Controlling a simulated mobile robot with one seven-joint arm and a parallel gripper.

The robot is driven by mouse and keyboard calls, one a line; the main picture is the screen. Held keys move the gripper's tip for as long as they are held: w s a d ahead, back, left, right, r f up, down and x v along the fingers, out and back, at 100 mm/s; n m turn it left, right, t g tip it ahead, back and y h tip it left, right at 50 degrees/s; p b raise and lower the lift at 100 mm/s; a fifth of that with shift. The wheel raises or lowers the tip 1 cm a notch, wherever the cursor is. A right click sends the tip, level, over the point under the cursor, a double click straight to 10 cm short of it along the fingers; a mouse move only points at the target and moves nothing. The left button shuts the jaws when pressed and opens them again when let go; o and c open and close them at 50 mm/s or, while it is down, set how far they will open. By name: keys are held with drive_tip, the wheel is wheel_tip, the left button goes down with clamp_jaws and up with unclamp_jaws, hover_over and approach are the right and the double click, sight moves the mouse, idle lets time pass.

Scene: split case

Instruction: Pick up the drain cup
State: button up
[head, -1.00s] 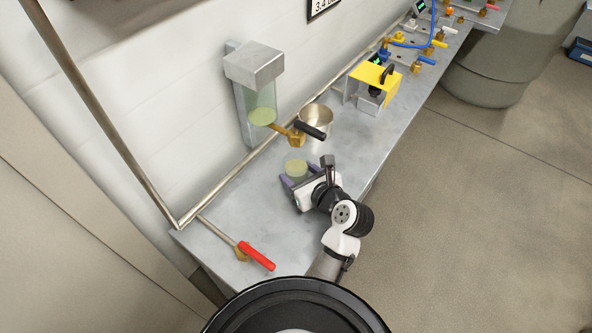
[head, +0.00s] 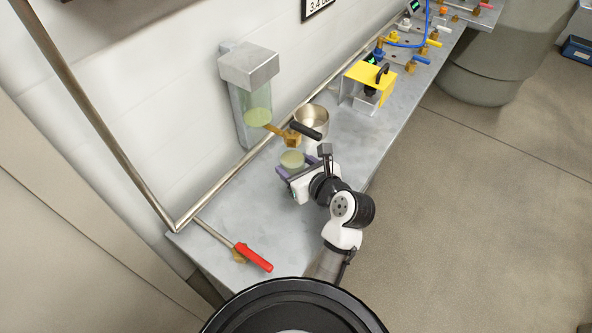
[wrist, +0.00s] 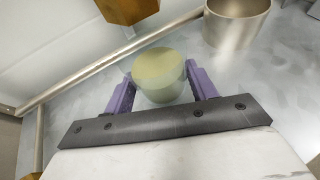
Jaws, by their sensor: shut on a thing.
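The drain cup (head: 292,161) is a small clear cup with pale green liquid. It stands upright between the purple fingers of my gripper (head: 296,167), just below the brass valve. In the wrist view the cup (wrist: 160,72) sits between the fingertips (wrist: 159,82), one on each side, and the jaws are shut on it. Its lower near side is partly hidden by the gripper. I cannot tell whether its base is clear of the bench.
A brass valve (head: 292,139) with a black handle hangs from the wall-mounted sight glass (head: 255,100). A steel pot (head: 313,117) stands behind it. A red-handled valve (head: 253,257) is at front left. The bench (head: 225,215) is bare between them. A yellow-topped device (head: 368,76) stands farther back.

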drive_tip(key=s+d, duration=0.4)
drive_tip(key=s, duration=0.3)
drive_tip(key=s+d+b, duration=0.1)
drive_tip(key=s+d, duration=0.4)
drive_tip(key=s, duration=0.3)
drive_tip(key=shift+d, duration=0.25)
drive_tip(key=shift+s, duration=0.15)
idle(0.6)
